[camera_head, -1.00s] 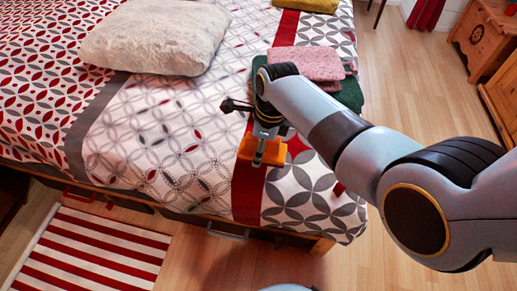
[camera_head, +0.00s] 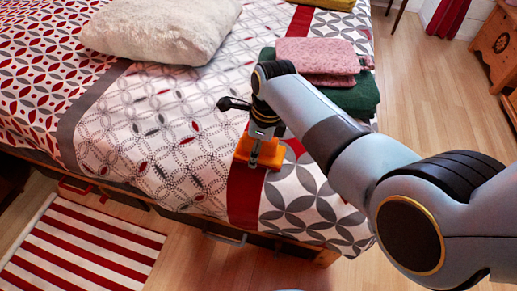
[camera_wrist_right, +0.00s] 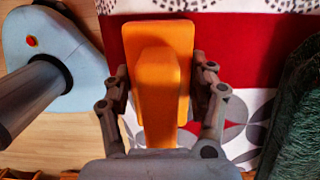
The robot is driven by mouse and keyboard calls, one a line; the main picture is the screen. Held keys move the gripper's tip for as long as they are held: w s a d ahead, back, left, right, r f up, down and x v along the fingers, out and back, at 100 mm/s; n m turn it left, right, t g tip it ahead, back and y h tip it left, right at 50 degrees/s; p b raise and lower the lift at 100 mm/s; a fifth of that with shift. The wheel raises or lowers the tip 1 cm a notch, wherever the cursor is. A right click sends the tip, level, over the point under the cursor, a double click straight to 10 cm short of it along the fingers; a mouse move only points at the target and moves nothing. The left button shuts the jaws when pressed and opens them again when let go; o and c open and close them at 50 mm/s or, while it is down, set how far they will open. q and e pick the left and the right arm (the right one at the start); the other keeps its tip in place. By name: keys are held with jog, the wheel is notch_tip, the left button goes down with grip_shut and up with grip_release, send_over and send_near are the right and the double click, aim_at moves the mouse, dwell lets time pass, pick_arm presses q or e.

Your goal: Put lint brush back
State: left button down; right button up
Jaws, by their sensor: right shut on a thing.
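The lint brush (camera_head: 258,154) is an orange block with a raised orange grip on its back. My right gripper (camera_head: 262,132) is shut on it, at the foot end of the bed over the red band. My left gripper is not in view.
The bed (camera_head: 140,150) has a patterned spread and a pale fluffy pillow (camera_head: 160,28). Folded pink (camera_head: 318,55) and dark green (camera_head: 355,96) textiles are stacked just beyond my right gripper. A red-striped rug (camera_head: 80,245) lies on the floor at the lower left. Wooden furniture (camera_head: 492,45) stands at the far right.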

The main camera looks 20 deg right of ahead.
jog(key=shift+f, duration=0.2)
jog(key=o, duration=1.3)
jog(key=shift+r, duration=0.2)
jog(key=r+p, duration=0.1)
jog(key=r, duration=0.2)
jog(key=d+r+p, duration=0.1)
jog(key=r, duration=0.3)
jog(key=r+p, duration=0.2)
jog(key=r, duration=0.1)
jog(key=shift+s+d+r, duration=0.2)
jog(key=shift+s+r, duration=0.2)
jog(key=shift+s+d+r, duration=0.1)
jog(key=shift+r, duration=0.45)
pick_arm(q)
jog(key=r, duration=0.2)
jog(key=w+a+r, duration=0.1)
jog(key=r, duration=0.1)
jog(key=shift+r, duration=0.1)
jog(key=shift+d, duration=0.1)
